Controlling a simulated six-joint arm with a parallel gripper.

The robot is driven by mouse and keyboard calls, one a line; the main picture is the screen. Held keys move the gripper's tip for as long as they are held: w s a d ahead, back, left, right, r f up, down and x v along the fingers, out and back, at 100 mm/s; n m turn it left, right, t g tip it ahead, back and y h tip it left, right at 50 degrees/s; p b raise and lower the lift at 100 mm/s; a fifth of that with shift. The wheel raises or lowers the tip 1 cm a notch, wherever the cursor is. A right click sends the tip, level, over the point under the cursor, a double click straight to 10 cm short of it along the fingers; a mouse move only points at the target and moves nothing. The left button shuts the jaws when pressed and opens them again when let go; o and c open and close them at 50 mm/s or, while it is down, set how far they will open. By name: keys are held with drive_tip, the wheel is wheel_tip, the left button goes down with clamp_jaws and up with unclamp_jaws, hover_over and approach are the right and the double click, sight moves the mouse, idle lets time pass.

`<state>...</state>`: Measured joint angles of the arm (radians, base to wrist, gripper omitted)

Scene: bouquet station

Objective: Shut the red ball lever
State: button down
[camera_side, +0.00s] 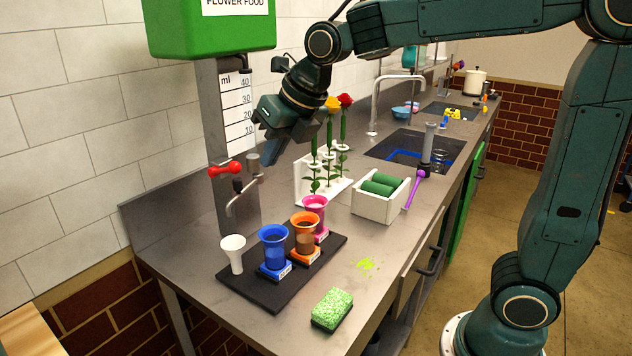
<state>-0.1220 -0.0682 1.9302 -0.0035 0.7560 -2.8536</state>
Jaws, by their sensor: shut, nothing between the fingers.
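The red ball lever (224,170) sits on the tap of the green flower food dispenser (212,32), at the left. It shows as a red bar with rounded ends, lying nearly level and sideways in the picture. Below it, the metal spout (233,205) bends down above the counter. My gripper (266,150) is shut and empty, pointing down, a little right of the lever and slightly above it. I see a small gap between them in this view; depth is hard to judge. A scale marked in ml (237,110) stands behind.
On a dark tray (320,262) stand blue (273,246), orange (305,232) and pink (315,212) vases; a white one (233,252) is beside them. Flowers stand in a white rack (303,178) behind my gripper. A green sponge (332,308) lies in front. The sink (415,147) is farther back.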

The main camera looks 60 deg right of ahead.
sight(225, 170)
drive_tip(key=w+f, duration=0.5)
drive_tip(key=w, duration=0.2)
drive_tip(key=shift+w+f, duration=0.3)
drive_tip(key=shift+f, duration=0.05)
idle(0.7)
drive_tip(key=shift+w+d+r+g, duration=0.1)
drive_tip(key=shift+r+g, duration=0.15)
drive_tip(key=shift+g, duration=0.3)
drive_tip(key=shift+w+a+r+g, duration=0.1)
drive_tip(key=shift+r+g, duration=0.1)
drive_tip(key=shift+g, duration=0.3)
drive_tip(key=shift+w+d+r+g, duration=0.1)
drive_tip(key=shift+r+g, duration=0.15)
drive_tip(key=shift+g, duration=0.3)
idle(0.6)
